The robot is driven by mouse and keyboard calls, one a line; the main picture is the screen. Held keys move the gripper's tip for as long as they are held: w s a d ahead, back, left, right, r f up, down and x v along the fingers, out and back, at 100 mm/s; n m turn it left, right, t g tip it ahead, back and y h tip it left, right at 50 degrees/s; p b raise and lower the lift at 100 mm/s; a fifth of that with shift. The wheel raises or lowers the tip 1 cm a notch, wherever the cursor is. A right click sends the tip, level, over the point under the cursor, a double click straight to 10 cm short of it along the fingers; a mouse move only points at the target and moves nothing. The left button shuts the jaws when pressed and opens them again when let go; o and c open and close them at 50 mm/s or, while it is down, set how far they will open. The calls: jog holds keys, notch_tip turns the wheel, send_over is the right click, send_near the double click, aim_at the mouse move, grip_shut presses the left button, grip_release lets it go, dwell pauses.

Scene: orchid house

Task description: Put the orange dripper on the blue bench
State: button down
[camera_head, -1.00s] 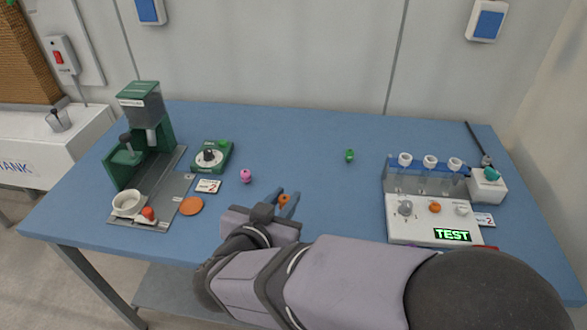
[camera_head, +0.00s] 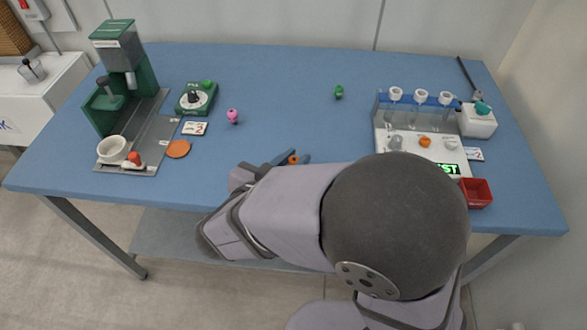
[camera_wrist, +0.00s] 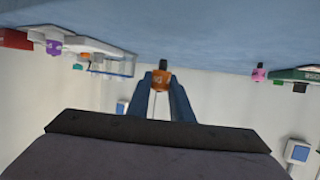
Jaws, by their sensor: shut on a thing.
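The orange dripper (camera_head: 293,159) is between the blue fingers of my gripper (camera_head: 297,158), over the front part of the blue bench (camera_head: 280,85). My arm hides much of the gripper and the bench's front edge there. In the wrist view, my gripper (camera_wrist: 160,92) is shut on the orange dripper (camera_wrist: 160,78), which has a dark tip. The blue bench surface (camera_wrist: 200,25) fills the top of that view, close to the tip. I cannot tell whether the dripper touches the bench.
A pink dripper (camera_head: 233,116) and a green one (camera_head: 339,92) stand on the bench. A green machine (camera_head: 125,60), dial box (camera_head: 196,98) and orange disc (camera_head: 178,149) are left. A test rack (camera_head: 418,140) and red bin (camera_head: 476,193) are right.

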jog(key=shift+f+b, duration=0.4)
jog(key=shift+f, duration=1.55)
jog(key=c, duration=1.6)
grip_release()
jog(key=shift+f, duration=0.15)
jog(key=shift+s+a+r, duration=0.1)
jog(key=shift+r, duration=0.15)
jog(key=v, duration=1.1)
jog(key=shift+s+p, duration=0.35)
jog(key=shift+s, duration=0.05)
